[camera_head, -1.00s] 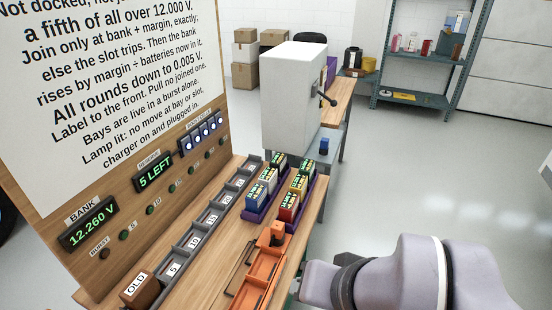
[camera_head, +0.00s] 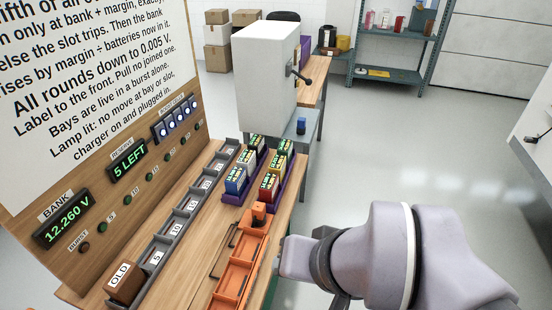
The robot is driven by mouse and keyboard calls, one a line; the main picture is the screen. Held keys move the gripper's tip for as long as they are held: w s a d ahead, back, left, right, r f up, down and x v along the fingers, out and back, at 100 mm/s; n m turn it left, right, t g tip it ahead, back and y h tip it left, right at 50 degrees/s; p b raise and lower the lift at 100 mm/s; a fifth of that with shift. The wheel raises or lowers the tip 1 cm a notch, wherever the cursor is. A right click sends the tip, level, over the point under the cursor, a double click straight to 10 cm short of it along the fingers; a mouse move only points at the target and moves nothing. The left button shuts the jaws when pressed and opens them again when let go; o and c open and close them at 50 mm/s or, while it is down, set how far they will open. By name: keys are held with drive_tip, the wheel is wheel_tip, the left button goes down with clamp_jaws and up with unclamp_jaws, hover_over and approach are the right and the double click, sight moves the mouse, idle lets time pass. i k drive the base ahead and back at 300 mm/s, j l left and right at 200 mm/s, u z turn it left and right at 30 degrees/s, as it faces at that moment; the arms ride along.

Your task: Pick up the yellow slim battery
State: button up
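A small yellow battery (camera_head: 277,166) appears to stand in the middle of the right purple tray (camera_head: 253,209), between a red battery (camera_head: 268,187) in front and a green one (camera_head: 285,147) behind. Its neighbours partly cover it, and its slimness is hard to judge at this size. The left purple tray holds a blue battery (camera_head: 236,180) at its front and others behind. My arm's lilac links fill the lower right, to the right of the bench and apart from the trays. My gripper's fingers are not in view.
A grey slotted rack (camera_head: 186,206) runs along the bench, with a brown OLD block (camera_head: 124,282) at its near end. An orange holder (camera_head: 240,265) lies in front of the trays. A white cabinet (camera_head: 262,80) stands behind. The floor at right is clear.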

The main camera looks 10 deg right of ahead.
sight(278, 166)
drive_tip(key=i+l+u, duration=0.9)
drive_tip(key=l+u, duration=0.15)
drive_tip(key=l, duration=0.2)
drive_tip(key=i+l+u, duration=0.1)
drive_tip(key=l+u, duration=0.2)
drive_tip(key=l, duration=0.1)
